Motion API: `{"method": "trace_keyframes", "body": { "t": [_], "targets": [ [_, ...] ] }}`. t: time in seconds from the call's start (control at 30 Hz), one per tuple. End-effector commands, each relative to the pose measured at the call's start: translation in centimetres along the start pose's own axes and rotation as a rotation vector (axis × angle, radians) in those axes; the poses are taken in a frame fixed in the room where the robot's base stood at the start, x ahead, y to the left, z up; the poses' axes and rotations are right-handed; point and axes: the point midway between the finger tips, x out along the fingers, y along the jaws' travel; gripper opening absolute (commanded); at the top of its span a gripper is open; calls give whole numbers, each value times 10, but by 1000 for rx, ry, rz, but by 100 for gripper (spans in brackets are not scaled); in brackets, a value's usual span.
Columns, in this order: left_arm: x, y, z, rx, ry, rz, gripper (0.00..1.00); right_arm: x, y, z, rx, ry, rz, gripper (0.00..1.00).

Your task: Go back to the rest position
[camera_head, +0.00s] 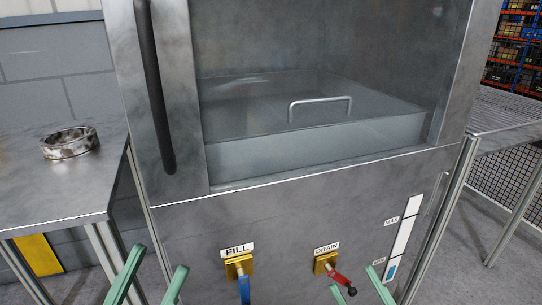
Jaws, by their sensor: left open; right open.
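My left gripper (160,258) shows at the bottom left as two green fingers, spread apart with nothing between them. It is left of the FILL valve (239,266), whose blue handle (244,290) points down. My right gripper (353,278) shows at the bottom right, its two green fingers apart. In the picture it is at the DRAIN valve (326,263), whose red handle (343,280) slants down to the right between the fingertips. I cannot tell whether they touch it. Most of both grippers is below the frame.
A steel cabinet (290,215) stands ahead, with a handled lid (300,105) in its open bay. A level gauge (404,238) is at its lower right. A steel table (60,190) at the left holds a metal ring (68,146). Another table (510,115) is at the right.

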Motion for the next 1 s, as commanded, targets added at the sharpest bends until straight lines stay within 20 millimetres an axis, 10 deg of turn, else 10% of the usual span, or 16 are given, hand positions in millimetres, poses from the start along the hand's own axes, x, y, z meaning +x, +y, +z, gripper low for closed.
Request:
{"method": "trace_keyframes", "body": {
  "t": [0.37, 0.73, 1.0],
  "targets": [
    [2, -1, 0, -3, -12, -1, 50, 21, 36, -126, 86, 207, 59, 59],
    [9, -13, 60, -99, -385, -27, 50, 40, 42, -63, 190, -172, 56, 59],
    [-27, -10, 111, -221, -826, -48, 50, 15, 33, -6, 319, -612, 44, 59]
  ]
}}
